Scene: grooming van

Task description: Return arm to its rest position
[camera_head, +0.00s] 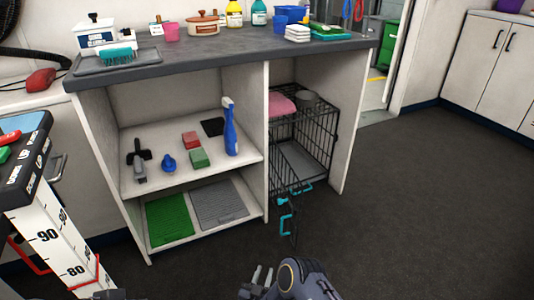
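My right gripper (263,276) is at the bottom middle of the head view, in front of the shelf unit and low over the dark floor. Its two light grey fingers point up and away with a small gap between them. Nothing shows between them, and it touches no object that I can see. A small dark part at the bottom left edge may belong to my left arm. No fingers of my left gripper show.
A shelf unit with a grey countertop (225,52) stands ahead, holding bottles and grooming items. A wire crate (303,150) is in its right bay, with a turquoise-latched door (287,215) sticking out. A measuring column (55,235) stands at left. The floor (430,200) at right is clear.

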